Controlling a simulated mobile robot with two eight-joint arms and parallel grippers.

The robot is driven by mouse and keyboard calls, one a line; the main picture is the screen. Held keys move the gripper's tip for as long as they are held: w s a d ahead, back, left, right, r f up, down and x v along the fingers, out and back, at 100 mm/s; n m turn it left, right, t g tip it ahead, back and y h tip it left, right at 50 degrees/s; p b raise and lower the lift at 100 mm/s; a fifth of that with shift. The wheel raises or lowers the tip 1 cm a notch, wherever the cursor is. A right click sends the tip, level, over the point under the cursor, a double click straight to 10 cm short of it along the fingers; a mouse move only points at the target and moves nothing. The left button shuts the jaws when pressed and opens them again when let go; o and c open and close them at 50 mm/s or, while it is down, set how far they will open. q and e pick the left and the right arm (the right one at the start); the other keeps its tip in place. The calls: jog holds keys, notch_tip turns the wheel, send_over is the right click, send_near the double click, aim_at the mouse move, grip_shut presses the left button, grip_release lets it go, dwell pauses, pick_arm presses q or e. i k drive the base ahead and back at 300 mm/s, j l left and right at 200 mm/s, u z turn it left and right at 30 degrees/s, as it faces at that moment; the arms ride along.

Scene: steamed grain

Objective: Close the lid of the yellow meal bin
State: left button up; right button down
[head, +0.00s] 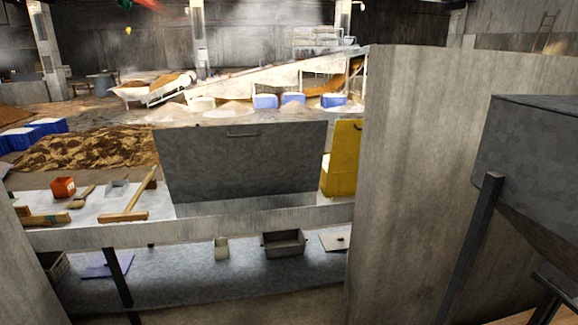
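The yellow meal bin (338,180) stands right of centre, between a large grey metal panel and a concrete wall. Its yellow lid (346,143) appears to stand raised above the bin body, with a small dark handle near its upper right corner. The wall covers the right side of the bin, and its inside is hidden. Neither of my grippers is in view.
The grey metal panel (240,165) with a handle stands left of the bin. The tall concrete wall (425,180) blocks the right. A low ledge (190,232) crosses in front, above a shelf with a grey tray (284,244). An orange container (63,187) sits left.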

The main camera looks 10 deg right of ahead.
aim_at(346, 148)
jog(key=i+j+z, duration=0.1)
jog(key=i+z, duration=0.35)
jog(key=i+j+z, duration=0.25)
jog(key=i+z, duration=0.2)
jog(key=i+j+u, duration=0.1)
jog(key=i, duration=0.25)
jog(key=i+j, duration=0.25)
jog(key=i, duration=0.15)
jog(key=u, duration=0.05)
